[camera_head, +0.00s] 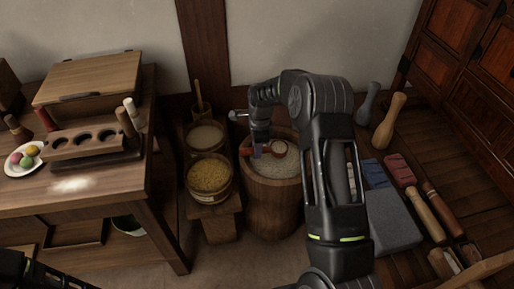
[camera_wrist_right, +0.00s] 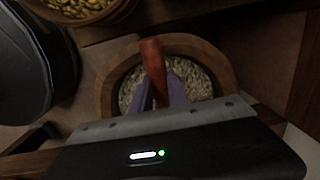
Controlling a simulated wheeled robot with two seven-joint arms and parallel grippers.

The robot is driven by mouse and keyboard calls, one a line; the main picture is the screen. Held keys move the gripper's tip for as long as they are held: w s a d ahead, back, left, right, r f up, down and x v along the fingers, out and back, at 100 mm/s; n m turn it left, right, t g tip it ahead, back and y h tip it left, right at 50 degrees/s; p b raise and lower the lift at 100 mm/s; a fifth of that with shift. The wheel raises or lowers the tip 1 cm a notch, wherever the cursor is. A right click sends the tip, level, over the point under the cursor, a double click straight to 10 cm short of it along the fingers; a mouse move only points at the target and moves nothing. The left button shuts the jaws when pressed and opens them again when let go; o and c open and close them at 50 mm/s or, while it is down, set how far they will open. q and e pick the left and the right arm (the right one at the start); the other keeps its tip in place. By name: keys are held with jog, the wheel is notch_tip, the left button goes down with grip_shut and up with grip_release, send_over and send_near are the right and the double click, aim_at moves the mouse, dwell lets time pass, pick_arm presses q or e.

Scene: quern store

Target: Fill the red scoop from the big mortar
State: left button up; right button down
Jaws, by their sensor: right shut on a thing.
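The big mortar (camera_head: 273,208) is a tall round wooden tub with pale grain (camera_head: 285,168) inside, standing on the floor. In the wrist view its rim (camera_wrist_right: 106,92) rings the grain. My right gripper (camera_head: 257,152) is over the mortar's mouth, its purple fingers shut on the red scoop (camera_head: 278,147). In the wrist view the scoop's red handle (camera_wrist_right: 152,60) sticks up between the fingers (camera_wrist_right: 160,95). The scoop's bowl is small in the head view, and I cannot tell whether it touches the grain or holds any. My left gripper does not show.
Left of the mortar, a low stand holds a tub of yellow grain (camera_head: 209,176) and a tub of pale grain (camera_head: 205,137). A wooden table (camera_head: 110,189) stands farther left.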

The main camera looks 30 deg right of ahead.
jog(key=shift+g, duration=0.4)
jog(key=shift+r+p, duration=1.4)
jog(key=shift+r, duration=0.7)
jog(key=shift+a, duration=0.1)
